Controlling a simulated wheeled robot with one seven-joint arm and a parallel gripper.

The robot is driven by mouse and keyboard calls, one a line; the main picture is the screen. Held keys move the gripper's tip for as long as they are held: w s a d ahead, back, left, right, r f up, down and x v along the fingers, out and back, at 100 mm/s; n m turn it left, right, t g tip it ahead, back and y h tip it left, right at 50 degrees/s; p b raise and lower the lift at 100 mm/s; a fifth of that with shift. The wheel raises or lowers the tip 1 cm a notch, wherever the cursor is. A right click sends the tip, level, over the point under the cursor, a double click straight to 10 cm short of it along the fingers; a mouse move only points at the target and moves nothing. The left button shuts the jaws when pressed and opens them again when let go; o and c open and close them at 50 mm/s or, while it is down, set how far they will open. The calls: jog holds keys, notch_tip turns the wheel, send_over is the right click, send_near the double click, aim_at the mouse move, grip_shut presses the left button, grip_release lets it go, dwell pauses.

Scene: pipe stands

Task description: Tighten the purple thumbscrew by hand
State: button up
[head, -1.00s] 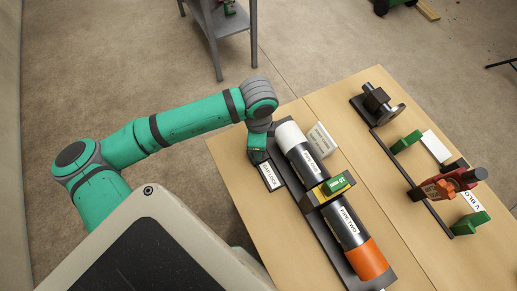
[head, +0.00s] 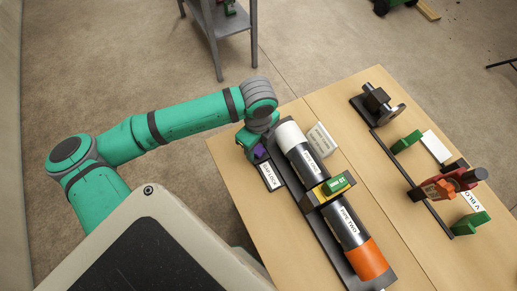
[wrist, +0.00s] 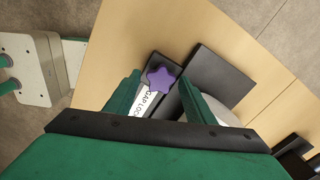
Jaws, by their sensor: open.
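The purple thumbscrew (wrist: 161,78) has a star-shaped head and sits at the end of the dark pipe stand, beside a white label reading GAP LOCK (wrist: 145,103). In the head view the thumbscrew (head: 260,151) shows as a small purple patch just below my wrist. My gripper (wrist: 160,90) is open, with one green finger on each side of the thumbscrew in the wrist view. I see no finger touching it, and the remaining depth is hard to judge. In the head view the gripper (head: 250,143) is largely hidden by my wrist.
The stand holds a pipe with a white end (head: 290,134), a yellow-and-green clamp (head: 336,184) and an orange end (head: 367,258). A rack with green blocks (head: 407,142) and a red tool (head: 440,187) lies to the right. The wooden table's near left edge is clear.

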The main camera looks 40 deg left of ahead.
aim_at(258, 149)
jog(key=shift+r, duration=3.05)
notch_tip(258, 149, up, 11)
